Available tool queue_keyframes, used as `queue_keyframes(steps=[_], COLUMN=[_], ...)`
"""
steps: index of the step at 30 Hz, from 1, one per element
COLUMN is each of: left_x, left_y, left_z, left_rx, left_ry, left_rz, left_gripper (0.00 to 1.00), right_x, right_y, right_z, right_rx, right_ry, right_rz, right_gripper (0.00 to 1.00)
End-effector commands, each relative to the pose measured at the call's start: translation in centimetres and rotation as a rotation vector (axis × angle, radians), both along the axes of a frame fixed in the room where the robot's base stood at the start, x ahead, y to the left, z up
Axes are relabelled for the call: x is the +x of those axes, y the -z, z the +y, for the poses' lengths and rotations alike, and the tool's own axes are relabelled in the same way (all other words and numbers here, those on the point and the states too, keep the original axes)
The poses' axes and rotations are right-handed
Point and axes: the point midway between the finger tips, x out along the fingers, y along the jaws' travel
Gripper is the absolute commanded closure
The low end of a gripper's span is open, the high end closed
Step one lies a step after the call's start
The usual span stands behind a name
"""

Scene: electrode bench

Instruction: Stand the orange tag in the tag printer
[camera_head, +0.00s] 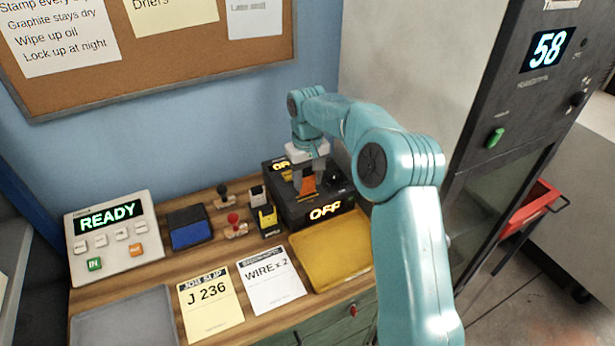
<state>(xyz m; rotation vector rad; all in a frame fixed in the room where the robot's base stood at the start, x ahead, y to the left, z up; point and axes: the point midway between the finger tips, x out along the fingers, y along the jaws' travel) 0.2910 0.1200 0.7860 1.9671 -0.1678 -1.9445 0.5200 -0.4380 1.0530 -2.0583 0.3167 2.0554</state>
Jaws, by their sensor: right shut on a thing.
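My right gripper (308,172) reaches down from the right over a black machine (290,210) at the back of the bench. It is shut on the orange tag (308,185), which shows upright as a small orange patch between the fingers. The machine, which looks like the tag printer, has a lit display reading OFF on its front. The tag's lower end meets the machine's top in the picture. I cannot tell whether it sits in a slot. My left gripper is not in view.
A yellow tray (335,255) lies in front of the machine. Stamps (235,228), a blue pad (190,233) and a READY panel (113,240) stand to the left. Paper cards (211,308) lie at the front. A tall dark cabinet (500,165) stands at right.

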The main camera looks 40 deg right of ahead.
Motion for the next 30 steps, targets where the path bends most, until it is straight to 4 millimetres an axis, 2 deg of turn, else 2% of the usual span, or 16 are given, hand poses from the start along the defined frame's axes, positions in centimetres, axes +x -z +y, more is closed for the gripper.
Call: queue_keyframes(steps=[30], left_x=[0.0], left_y=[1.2], left_z=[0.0], left_rx=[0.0], left_ry=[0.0], left_rz=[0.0], left_gripper=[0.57], right_x=[0.0], right_y=[2.1], right_z=[0.0], right_rx=[0.0], right_ry=[0.0], right_rz=[0.001], right_gripper=[0.76])
